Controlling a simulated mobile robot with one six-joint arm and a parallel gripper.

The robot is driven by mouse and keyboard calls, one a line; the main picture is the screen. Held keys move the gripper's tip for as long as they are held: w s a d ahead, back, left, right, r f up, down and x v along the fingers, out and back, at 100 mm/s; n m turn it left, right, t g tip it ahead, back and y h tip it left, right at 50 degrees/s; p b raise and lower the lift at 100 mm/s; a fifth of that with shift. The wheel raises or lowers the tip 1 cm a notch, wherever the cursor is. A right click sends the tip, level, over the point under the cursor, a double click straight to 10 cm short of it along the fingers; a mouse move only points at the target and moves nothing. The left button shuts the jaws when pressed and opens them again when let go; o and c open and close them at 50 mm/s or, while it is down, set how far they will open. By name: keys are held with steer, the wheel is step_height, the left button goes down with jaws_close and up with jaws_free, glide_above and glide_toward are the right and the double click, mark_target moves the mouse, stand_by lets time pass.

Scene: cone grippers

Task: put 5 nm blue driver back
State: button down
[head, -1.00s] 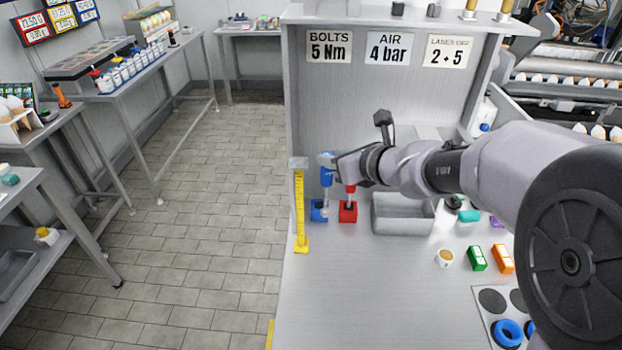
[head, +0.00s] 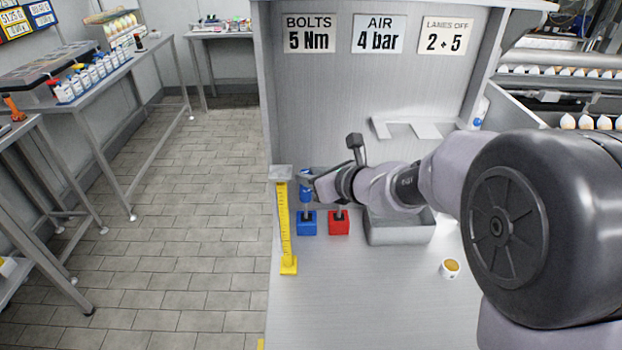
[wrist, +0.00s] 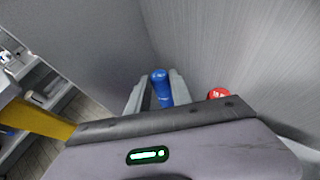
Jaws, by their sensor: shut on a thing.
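The blue driver (head: 305,188) is upright in my gripper (head: 308,177), at the left of the bench. In the wrist view the blue driver (wrist: 161,88) stands between the two grey fingers. Its shaft points down at the blue holder block (head: 306,225); I cannot tell whether the tip is inside the block. The red holder block (head: 339,225) is just right of it. The red driver's top (wrist: 218,93) shows in the wrist view; in the head view my gripper hides its handle. The sign (head: 309,34) reads "BOLTS 5 Nm".
A yellow ruler-like post (head: 284,225) stands close left of the blue block. A grey tray (head: 398,231) is to the right, under my arm. The back panel rises behind. The front of the bench is clear.

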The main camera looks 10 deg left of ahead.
steer(key=c, duration=1.1)
jaws_free()
steer(key=shift+c, duration=0.2)
steer(key=p+v, duration=0.3)
steer(key=v, duration=0.9)
steer(key=s+d+r+n+g+h, duration=0.1)
steer(key=s+d+r+n+g, duration=0.15)
steer(key=s+n, duration=0.85)
steer(key=s+d+f+n+h, duration=0.1)
steer(key=s+d+n+h, duration=0.5)
steer(key=s+d+n, duration=0.4)
steer(key=s+d, duration=0.2)
steer(key=d, duration=0.1)
steer(key=shift+s+h, duration=0.4)
